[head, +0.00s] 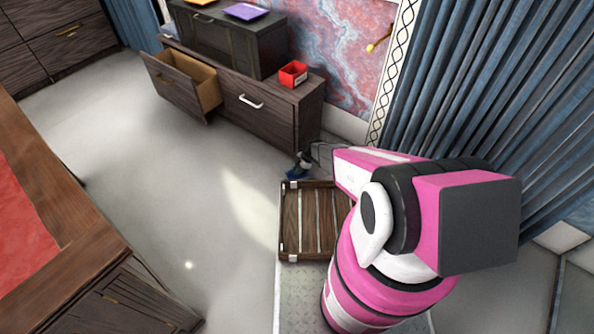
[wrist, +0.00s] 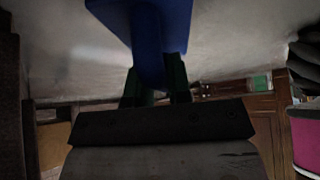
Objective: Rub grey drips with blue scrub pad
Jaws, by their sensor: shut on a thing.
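My gripper (head: 306,160) is shut on the blue scrub pad (head: 294,174), which hangs low beside the dark wooden cabinet, over the floor just beyond a slatted tray. In the wrist view, the dark fingers (wrist: 155,90) close around the narrow part of the blue scrub pad (wrist: 148,20), and its wider part reaches the top edge of the picture. The lower end of the pad is small and partly dark in the head view. I cannot make out any grey drips in either view.
A slatted wooden tray (head: 287,225) lies near my arm's base. The cabinet (head: 275,125) has an open drawer (head: 178,85) and a red bin (head: 293,74) on top. A red-topped wooden desk (head: 70,205) stands at left. The pale floor (head: 170,170) between is clear.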

